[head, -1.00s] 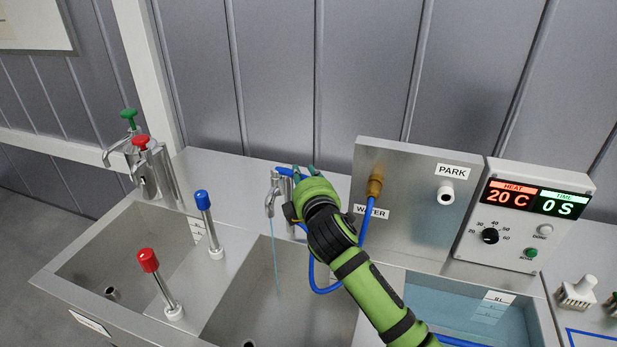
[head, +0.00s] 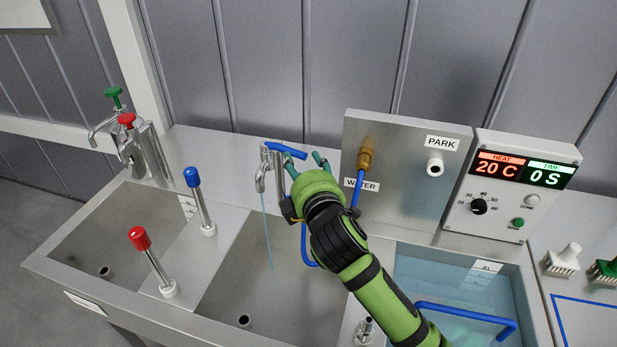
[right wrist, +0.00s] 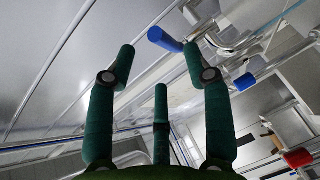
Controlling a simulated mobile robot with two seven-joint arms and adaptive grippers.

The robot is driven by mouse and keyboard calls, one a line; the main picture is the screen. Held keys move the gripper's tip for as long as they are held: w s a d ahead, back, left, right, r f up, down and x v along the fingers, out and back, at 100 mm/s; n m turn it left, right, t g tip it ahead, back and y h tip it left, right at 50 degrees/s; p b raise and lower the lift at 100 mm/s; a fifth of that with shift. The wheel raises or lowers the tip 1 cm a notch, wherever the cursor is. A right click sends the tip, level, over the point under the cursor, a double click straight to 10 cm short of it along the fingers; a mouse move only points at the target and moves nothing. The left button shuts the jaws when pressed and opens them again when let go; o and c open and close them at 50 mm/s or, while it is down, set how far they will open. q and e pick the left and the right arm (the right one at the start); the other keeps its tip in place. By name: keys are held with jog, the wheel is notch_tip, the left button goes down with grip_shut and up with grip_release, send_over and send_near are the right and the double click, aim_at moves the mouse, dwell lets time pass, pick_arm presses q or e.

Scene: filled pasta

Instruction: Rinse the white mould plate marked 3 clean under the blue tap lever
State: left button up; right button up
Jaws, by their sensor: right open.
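The blue tap lever (head: 284,148) sits on top of the metal tap (head: 264,170) at the back of the middle sink. A thin stream of water (head: 267,230) runs from the tap into that sink. My right gripper (head: 305,160) is open and empty, just right of the lever. In the right wrist view its green fingers (right wrist: 159,60) are spread, and the lever's blue end (right wrist: 165,39) shows just beyond their tips, apart from them as far as I can tell. I see no white mould plate marked 3. My left gripper is out of view.
A red-topped post (head: 140,240) and a blue-topped post (head: 193,180) stand on the divider left of the middle sink (head: 215,310). A blue hose (head: 357,190) hangs from the panel (head: 395,140). A water bath with a blue bar (head: 465,312) lies right.

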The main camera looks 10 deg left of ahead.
jog(key=v, duration=0.4)
jog(key=shift+s+d, duration=0.1)
jog(key=shift+s, duration=0.2)
